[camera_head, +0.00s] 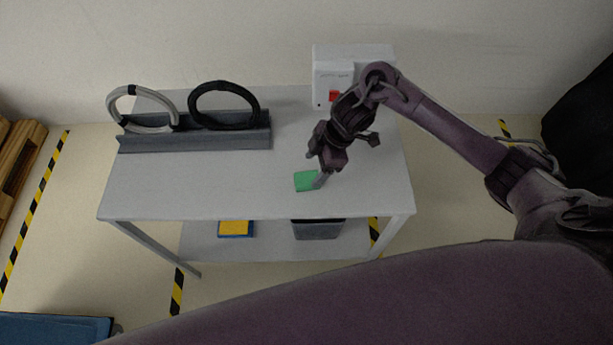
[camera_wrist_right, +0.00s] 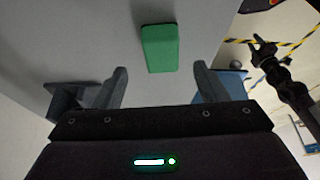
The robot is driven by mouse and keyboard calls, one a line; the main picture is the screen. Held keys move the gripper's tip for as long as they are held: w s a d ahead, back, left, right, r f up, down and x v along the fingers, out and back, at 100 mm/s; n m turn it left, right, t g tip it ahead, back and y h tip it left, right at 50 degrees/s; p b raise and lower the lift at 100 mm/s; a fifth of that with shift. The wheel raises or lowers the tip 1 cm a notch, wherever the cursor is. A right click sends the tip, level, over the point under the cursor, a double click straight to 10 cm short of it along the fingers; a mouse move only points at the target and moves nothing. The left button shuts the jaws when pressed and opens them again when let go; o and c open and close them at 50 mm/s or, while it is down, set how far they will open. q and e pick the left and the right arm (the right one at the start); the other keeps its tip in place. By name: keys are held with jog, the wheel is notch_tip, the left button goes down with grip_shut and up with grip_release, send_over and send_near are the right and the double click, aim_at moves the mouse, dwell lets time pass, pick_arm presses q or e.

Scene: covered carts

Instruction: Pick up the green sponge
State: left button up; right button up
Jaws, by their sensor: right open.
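The green sponge (camera_head: 305,181) lies on the grey top of the cart (camera_head: 220,190), near its front edge and right of the middle. My right gripper (camera_head: 317,169) is open and empty, close over the sponge's right side in the head view, hiding part of it. In the right wrist view the sponge (camera_wrist_right: 160,48) appears beyond the two spread fingertips (camera_wrist_right: 160,82), centred between them and apart from both. A dark gripper, apparently my left one (camera_wrist_right: 264,50), shows small at the right of the wrist view; its jaw state is unclear.
A grey rack (camera_head: 195,139) holding a light ring (camera_head: 112,103) and a black ring (camera_head: 224,86) stands at the back left. A white box with a red part (camera_head: 332,82) stands at the back right. The lower shelf holds a grey bin (camera_head: 318,231) and a yellow-blue item (camera_head: 235,228).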

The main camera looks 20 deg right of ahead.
aim_at(306, 178)
jog(key=shift+p+x, duration=0.55)
jog(key=shift+x, duration=1.85)
jog(key=shift+s+a+f, duration=0.1)
jog(key=shift+a+f, duration=0.05)
jog(key=shift+a, duration=0.05)
jog(key=c, duration=1)
pick_arm(q)
jog(key=shift+r, duration=0.7)
pick_arm(e)
jog(key=shift+c, duration=0.2)
